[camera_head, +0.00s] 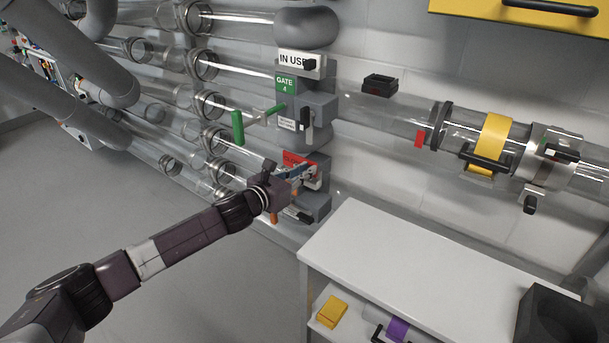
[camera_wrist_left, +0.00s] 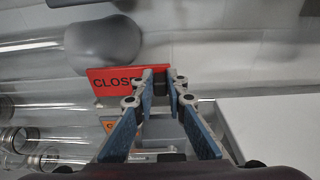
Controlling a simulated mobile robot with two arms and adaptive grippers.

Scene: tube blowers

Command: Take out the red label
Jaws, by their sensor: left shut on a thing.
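The red label (camera_head: 291,158) sits at the front of a lower grey gate housing on the wall of clear tubes. In the left wrist view the red label (camera_wrist_left: 112,80) shows the letters "CLOS", and the fingers hide its right part. My left gripper (camera_head: 309,174) reaches the label from below. In the left wrist view its blue-padded fingers (camera_wrist_left: 161,82) are shut on the label's right part. Whether the label still touches the housing is hidden. My right gripper is not in view.
A green "GATE 4" sign (camera_head: 286,86) and a white "IN USE" sign (camera_head: 301,64) are above. An orange tag shows below the label in the left wrist view (camera_wrist_left: 107,125). A white table (camera_head: 420,265) stands at lower right. Clear tubes run on both sides.

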